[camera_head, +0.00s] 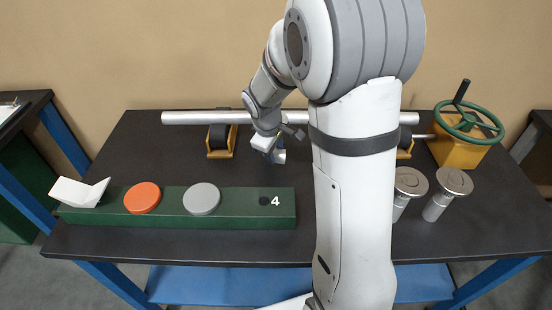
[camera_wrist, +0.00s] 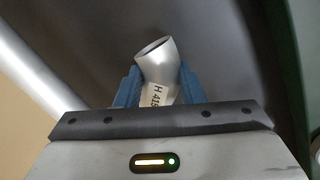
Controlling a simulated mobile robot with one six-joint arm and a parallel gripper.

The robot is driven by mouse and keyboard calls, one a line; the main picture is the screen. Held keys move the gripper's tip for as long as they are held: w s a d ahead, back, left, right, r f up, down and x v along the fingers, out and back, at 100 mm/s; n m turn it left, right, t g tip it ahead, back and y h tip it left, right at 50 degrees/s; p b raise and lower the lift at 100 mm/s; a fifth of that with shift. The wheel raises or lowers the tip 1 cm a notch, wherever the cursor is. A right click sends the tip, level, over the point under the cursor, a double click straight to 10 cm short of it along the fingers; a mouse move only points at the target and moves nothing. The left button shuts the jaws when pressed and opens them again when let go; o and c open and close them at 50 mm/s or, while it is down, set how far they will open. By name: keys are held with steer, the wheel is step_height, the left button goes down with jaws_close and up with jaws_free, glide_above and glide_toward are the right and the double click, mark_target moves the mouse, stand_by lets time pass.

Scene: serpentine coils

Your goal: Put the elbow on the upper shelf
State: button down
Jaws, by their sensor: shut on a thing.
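The elbow (camera_wrist: 160,65) is a short silver bent tube with an open end and a white label reading "H 415", the rest of which is hidden. My gripper (camera_wrist: 156,88) has its blue fingers shut on both sides of it. In the head view, my gripper (camera_head: 272,152) is over the middle of the dark tabletop, and the elbow (camera_head: 280,156) shows as a small grey piece at its tip. I cannot tell its height above the table. A blue shelf (camera_head: 220,286) runs below the tabletop. No shelf above the tabletop is in view.
A long silver pipe (camera_head: 190,118) lies on yellow supports (camera_head: 220,152) at the back. A green block (camera_head: 240,222) carries an orange disc (camera_head: 142,197), a grey disc (camera_head: 202,198) and a white angled piece. Two silver flanged posts and a green handwheel (camera_head: 469,120) stand right.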

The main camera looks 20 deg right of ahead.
steer(key=shift+f, duration=1.75)
steer(key=shift+s, duration=0.1)
steer(key=shift+f, duration=0.15)
steer(key=c, duration=0.9)
jaws_free()
steer(key=shift+c, duration=0.2)
